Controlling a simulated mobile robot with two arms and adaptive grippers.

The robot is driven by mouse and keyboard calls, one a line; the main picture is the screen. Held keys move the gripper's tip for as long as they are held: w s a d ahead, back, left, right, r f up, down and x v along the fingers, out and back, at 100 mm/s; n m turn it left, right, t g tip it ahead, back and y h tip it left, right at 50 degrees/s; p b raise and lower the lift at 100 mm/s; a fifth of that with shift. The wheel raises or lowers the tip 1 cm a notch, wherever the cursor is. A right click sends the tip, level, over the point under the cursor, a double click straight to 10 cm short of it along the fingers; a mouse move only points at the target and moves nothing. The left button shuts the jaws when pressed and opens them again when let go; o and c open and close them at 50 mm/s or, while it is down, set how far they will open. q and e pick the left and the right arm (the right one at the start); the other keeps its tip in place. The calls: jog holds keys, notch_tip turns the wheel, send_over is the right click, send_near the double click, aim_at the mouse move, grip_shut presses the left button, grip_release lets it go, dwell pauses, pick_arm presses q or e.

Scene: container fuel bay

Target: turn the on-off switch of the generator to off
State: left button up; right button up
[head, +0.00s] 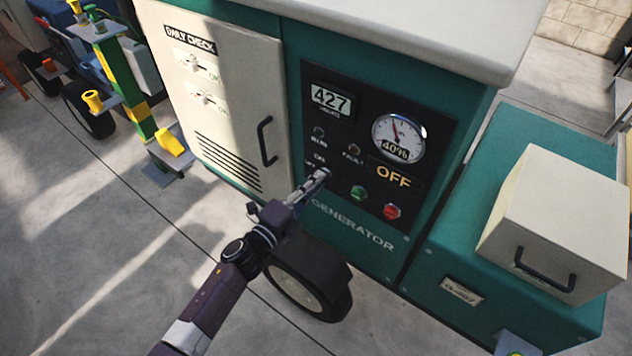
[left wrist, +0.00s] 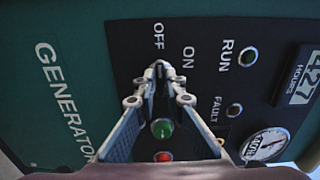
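The generator (head: 349,226) has a dark control panel with a lit display reading OFF (head: 394,176). My left gripper (head: 318,180) reaches the panel's left side by the ON and OFF labels. In the left wrist view its fingers (left wrist: 160,72) come together just below the OFF label (left wrist: 159,36) and beside the ON label (left wrist: 188,57). They look shut on the small on-off switch, which they mostly hide, so its exact angle is hard to see. My right gripper is not in view.
A green button (head: 358,193) and a red button (head: 392,211) sit just below. The RUN lamp (head: 318,133) and FAULT lamp (head: 354,150) look dark. A cabinet door handle (head: 266,142) stands out left of the panel. A beige box (head: 560,215) is at right.

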pick_arm(q)
jog(key=o, duration=0.4)
jog(key=shift+c, duration=0.2)
jog(key=v, duration=1.2)
